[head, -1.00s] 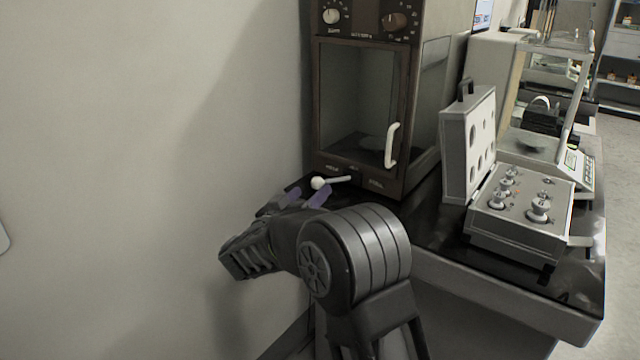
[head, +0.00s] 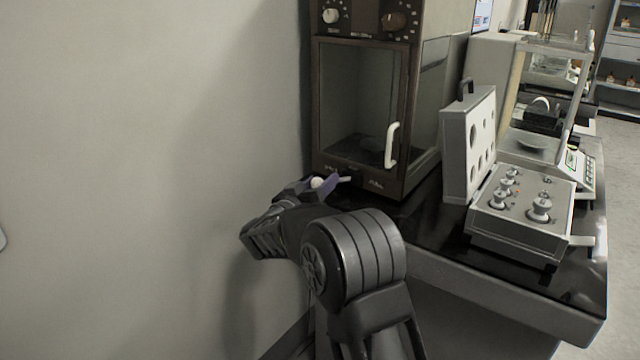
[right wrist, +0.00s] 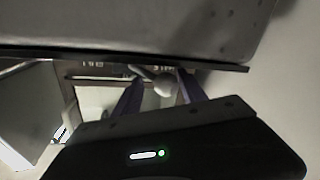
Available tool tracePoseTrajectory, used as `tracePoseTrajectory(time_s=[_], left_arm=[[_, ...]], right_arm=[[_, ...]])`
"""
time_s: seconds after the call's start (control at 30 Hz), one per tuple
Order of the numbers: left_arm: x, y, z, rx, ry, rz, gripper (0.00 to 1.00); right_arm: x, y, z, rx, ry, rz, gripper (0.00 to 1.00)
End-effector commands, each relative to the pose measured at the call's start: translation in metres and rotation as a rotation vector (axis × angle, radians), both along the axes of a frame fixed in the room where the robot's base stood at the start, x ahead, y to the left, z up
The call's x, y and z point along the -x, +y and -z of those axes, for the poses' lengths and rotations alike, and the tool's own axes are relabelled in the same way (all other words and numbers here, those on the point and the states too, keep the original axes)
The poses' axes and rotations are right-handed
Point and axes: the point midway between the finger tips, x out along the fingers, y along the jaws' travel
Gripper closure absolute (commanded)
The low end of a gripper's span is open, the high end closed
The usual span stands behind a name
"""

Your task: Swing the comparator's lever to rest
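The comparator (head: 362,115) is a tall dark brown cabinet with a glass door, a white door handle and knobs on top. Its lever, a short pale rod ending in a white ball (head: 317,183), sticks out low at the front, just below the door. My right gripper (head: 320,185) is open, with its purple fingers on either side of the ball. In the right wrist view the ball (right wrist: 164,86) also sits between the two spread fingers, with no clear grip on it. My left gripper is out of view.
An open grey case (head: 518,232) with several metal weights stands right of the comparator on the black bench top (head: 425,215). A balance with a glass shield (head: 545,150) is behind it. A bare wall (head: 150,150) runs close along the left.

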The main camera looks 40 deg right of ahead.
Motion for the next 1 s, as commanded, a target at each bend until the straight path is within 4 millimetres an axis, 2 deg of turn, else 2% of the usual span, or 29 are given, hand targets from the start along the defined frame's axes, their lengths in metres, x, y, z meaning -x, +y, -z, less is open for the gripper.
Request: tracePoseTrajectory(time_s=[0.07, 0.57, 1.0], left_arm=[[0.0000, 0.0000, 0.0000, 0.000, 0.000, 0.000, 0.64], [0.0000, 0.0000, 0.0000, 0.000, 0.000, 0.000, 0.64], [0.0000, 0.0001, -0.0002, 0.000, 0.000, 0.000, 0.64]], right_arm=[[0.0000, 0.0001, 0.0001, 0.000, 0.000, 0.000, 0.59], [-0.0006, 0.0006, 0.0000, -0.001, -0.001, -0.002, 0.99], [-0.0010, 0.0006, -0.0009, -0.001, -0.003, -0.005, 1.00]])
